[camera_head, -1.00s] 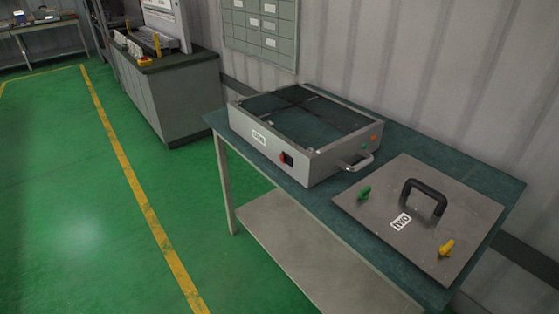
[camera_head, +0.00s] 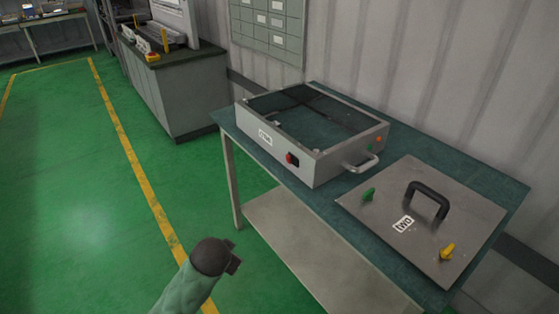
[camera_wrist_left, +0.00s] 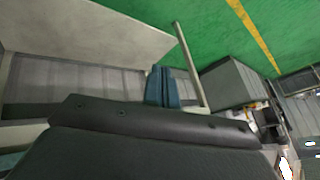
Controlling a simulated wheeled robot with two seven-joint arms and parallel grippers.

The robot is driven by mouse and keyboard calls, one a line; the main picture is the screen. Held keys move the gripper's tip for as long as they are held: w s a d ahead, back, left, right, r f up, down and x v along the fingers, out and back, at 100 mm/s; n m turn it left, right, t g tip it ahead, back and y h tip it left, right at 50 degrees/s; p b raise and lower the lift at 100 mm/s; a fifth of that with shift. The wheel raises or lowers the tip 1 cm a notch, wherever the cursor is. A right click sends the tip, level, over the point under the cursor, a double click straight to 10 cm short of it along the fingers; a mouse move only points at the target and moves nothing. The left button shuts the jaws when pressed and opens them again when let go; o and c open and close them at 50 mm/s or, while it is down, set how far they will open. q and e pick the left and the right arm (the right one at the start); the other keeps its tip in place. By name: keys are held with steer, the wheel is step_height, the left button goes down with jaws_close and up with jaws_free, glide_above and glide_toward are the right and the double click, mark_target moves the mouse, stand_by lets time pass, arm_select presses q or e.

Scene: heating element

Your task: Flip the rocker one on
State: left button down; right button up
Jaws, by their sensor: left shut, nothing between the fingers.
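A grey open metal box (camera_head: 285,165) sits on the green-topped table. On its front face is a small dark rocker switch with a red part (camera_head: 292,159), right of a white label (camera_head: 265,137). My left gripper (camera_head: 234,263) is in the head view at the bottom, over the floor in front of the table and well apart from the box. It is shut and empty. In the left wrist view its dark body fills the bottom, and the switch cannot be made out there. My right gripper is in no view.
A flat metal lid (camera_head: 420,225) with a black handle, a green knob and a yellow knob lies on the table's right part. A loop handle (camera_head: 361,164) sticks out from the box's right side. The table has a lower shelf (camera_head: 300,240). Open green floor lies left.

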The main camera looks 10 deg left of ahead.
mark_target(287, 158)
arm_select(q)
steer(key=w+a+r+m+t+h, duration=0.1)
steer(key=w+a+r+m+t, duration=0.2)
steer(key=w, duration=0.5)
steer(key=w+a+r+m+t+p, duration=0.1)
steer(key=w+a+r+m+t, duration=0.2)
steer(key=w, duration=0.4)
steer(key=w+a+r+m+t+h, duration=0.1)
steer(key=w+a+r+m+t, duration=0.2)
steer(key=w, duration=0.5)
steer(key=s+d+r+m+g+h, duration=0.1)
steer(key=s+d+m+h, duration=0.3)
steer(key=d+m+h, duration=0.6)
steer(key=m+h, duration=0.3)
steer(key=shift+s+d+r+g+h, duration=0.15)
steer(key=shift+d+r+g+h, duration=0.15)
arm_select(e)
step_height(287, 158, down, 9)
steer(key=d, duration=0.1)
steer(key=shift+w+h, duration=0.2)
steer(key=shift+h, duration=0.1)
arm_select(q)
steer(key=shift+d, duration=0.1)
